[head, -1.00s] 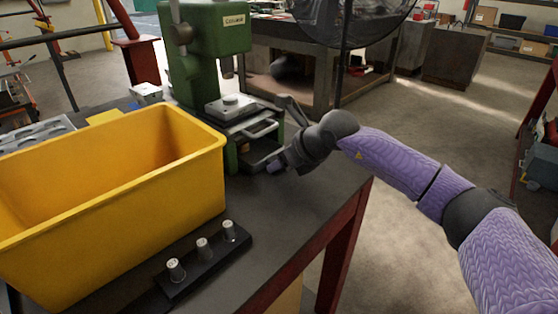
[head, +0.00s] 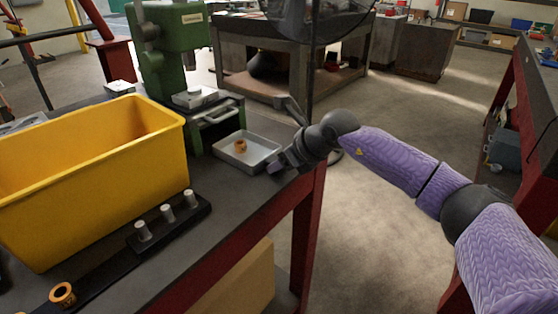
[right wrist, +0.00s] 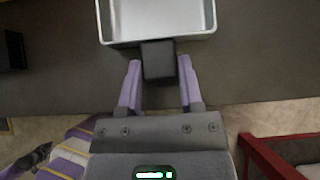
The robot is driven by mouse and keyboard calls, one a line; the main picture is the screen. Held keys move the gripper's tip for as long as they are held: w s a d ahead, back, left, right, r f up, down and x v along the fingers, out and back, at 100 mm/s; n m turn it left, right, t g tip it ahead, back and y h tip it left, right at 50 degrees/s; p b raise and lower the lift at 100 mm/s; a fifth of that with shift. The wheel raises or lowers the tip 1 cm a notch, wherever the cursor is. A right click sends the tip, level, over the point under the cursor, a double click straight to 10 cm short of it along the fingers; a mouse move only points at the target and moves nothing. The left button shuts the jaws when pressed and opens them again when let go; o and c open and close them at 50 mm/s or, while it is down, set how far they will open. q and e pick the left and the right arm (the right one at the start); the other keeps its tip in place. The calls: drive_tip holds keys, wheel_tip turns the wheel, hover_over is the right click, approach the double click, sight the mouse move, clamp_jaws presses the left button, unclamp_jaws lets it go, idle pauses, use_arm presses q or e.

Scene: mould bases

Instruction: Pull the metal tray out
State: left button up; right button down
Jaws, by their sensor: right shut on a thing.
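The metal tray (head: 257,158) lies on the dark bench top in front of the green press (head: 165,45), clear of the press's lower opening. A small brass-coloured ring (head: 241,146) sits in it. In the right wrist view the tray (right wrist: 158,22) shows its near rim with a dark block handle (right wrist: 158,62). My right gripper (right wrist: 160,66) has its purple fingers on both sides of this handle. In the head view my right gripper (head: 277,165) is at the tray's right corner, near the bench edge. My left gripper is not in view.
A big yellow bin (head: 95,190) stands left of the tray. A black rack (head: 185,222) with several metal pegs lies in front of it. Another brass ring (head: 62,294) is at the lower left. The bench's red front edge (head: 235,240) is close.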

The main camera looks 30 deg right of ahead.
drive_tip(key=shift+s+d, duration=0.1)
drive_tip(key=shift+s, duration=0.15)
drive_tip(key=shift+c, duration=1.2)
unclamp_jaws()
drive_tip(key=shift+o, duration=0.4)
drive_tip(key=shift+s+d+r, duration=0.1)
drive_tip(key=shift+s+r, duration=0.05)
drive_tip(key=shift+r, duration=0.05)
drive_tip(key=p+v, duration=0.3)
drive_tip(key=v, duration=0.6)
drive_tip(key=shift+s+r, duration=0.1)
drive_tip(key=shift+s, duration=0.05)
